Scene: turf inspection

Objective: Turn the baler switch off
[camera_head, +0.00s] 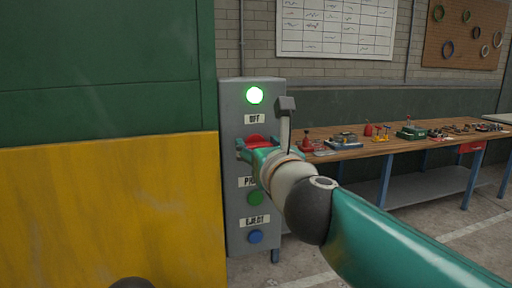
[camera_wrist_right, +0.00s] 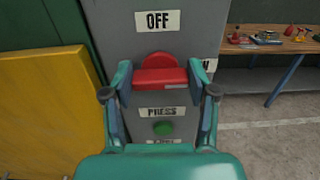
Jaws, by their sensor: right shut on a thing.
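The baler switch is a red knob (camera_head: 257,140) on the front of a grey control box (camera_head: 233,98). In the right wrist view, the red knob (camera_wrist_right: 160,61) shows a rounded back and a level bar, with an OFF label (camera_wrist_right: 157,21) above it. Part of another label, ending in N, shows to its right, behind a finger. My right gripper (camera_wrist_right: 160,79) has one finger on each side of the bar and is shut on it; in the head view the hand hides part of the knob. My left gripper is out of view.
Below the knob are a PRESS label, a green button (camera_head: 255,198), an EJECT label and a blue button (camera_head: 255,237). A green and yellow machine panel (camera_head: 110,205) stands close on the left. A workbench (camera_head: 352,151) with tools stands at right; floor there is clear.

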